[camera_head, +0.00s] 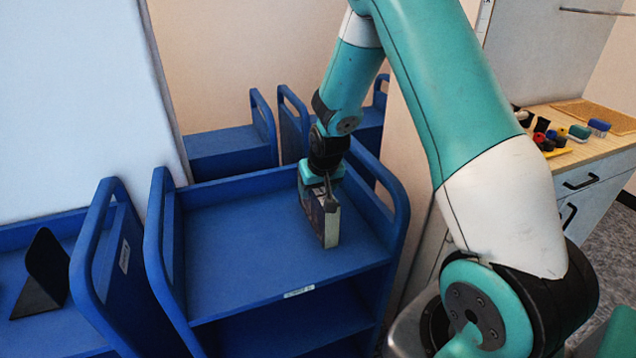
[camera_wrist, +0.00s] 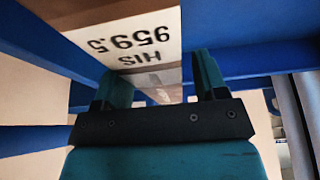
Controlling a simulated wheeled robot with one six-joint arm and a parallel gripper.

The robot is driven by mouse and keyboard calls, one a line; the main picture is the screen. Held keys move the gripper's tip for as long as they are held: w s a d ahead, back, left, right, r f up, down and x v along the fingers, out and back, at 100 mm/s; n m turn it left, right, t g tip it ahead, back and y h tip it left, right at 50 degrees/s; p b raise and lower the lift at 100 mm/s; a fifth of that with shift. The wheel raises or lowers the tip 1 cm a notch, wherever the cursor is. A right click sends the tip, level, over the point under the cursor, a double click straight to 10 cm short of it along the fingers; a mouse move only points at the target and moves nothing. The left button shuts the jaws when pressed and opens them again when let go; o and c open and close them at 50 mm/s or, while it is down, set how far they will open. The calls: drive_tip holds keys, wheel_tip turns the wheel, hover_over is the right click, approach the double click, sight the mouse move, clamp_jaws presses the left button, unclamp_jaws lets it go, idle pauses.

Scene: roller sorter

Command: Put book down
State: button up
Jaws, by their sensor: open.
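The book (camera_head: 323,213) stands upright on the top shelf of a blue cart (camera_head: 235,235), towards its right side. My gripper (camera_head: 322,186) is over the top of the book from above. In the wrist view my gripper (camera_wrist: 165,85) is open, with a finger on each side of the book. Whether either finger touches it I cannot tell.
Another blue cart with a black bookend (camera_head: 42,275) stands at the left. More blue carts (camera_head: 232,150) are behind. A wooden counter (camera_head: 570,135) with small items is at the right. The cart's shelf left of the book is empty.

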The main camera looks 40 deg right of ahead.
drive_tip(key=a+v, duration=0.1)
drive_tip(key=v, duration=1.1)
drive_tip(key=s+a+r+n+g+y, duration=0.1)
drive_tip(key=s+a+r+n+y, duration=0.1)
drive_tip(key=s+a+r, duration=0.3)
drive_tip(key=s+a+n+y, duration=0.1)
drive_tip(key=s+a+n, duration=0.15)
drive_tip(key=a, duration=0.55)
drive_tip(key=s+a+r+n+g+y, duration=0.1)
drive_tip(key=s+a+r+n, duration=0.1)
drive_tip(key=s+a, duration=0.3)
drive_tip(key=s+a+r+n+g+y, duration=0.1)
drive_tip(key=s+a+n, duration=0.3)
drive_tip(key=s, duration=0.7)
drive_tip(key=shift+s+a+r+g, duration=0.15)
drive_tip(key=shift+a+r+g, duration=0.4)
drive_tip(key=shift+r, duration=0.2)
